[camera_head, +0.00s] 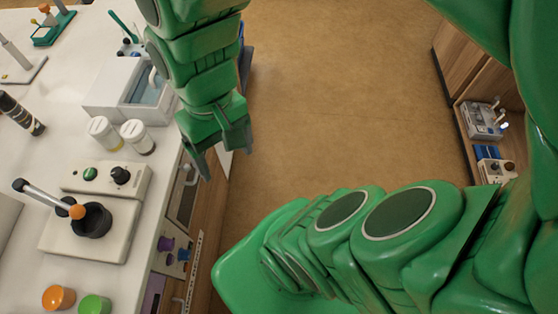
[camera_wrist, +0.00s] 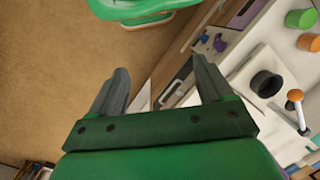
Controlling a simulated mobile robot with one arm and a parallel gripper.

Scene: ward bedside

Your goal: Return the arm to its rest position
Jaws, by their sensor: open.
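My green arm comes down from the top of the head view and ends in my gripper (camera_head: 220,165), which hangs past the right edge of the white counter (camera_head: 125,205), above the floor side. In the wrist view, the two grey fingers of my gripper (camera_wrist: 162,85) stand well apart with nothing between them. Behind them show the brown floor and the wooden front of the counter. More of my green body fills the lower right of the head view.
On the counter stand two lidded jars (camera_head: 137,136), a small sink unit (camera_head: 130,92), a base with a black cup (camera_head: 92,220), an orange cup (camera_head: 58,298) and a green cup (camera_head: 95,305). The brown floor (camera_head: 335,95) is clear. A wooden shelf (camera_head: 465,75) stands at the right.

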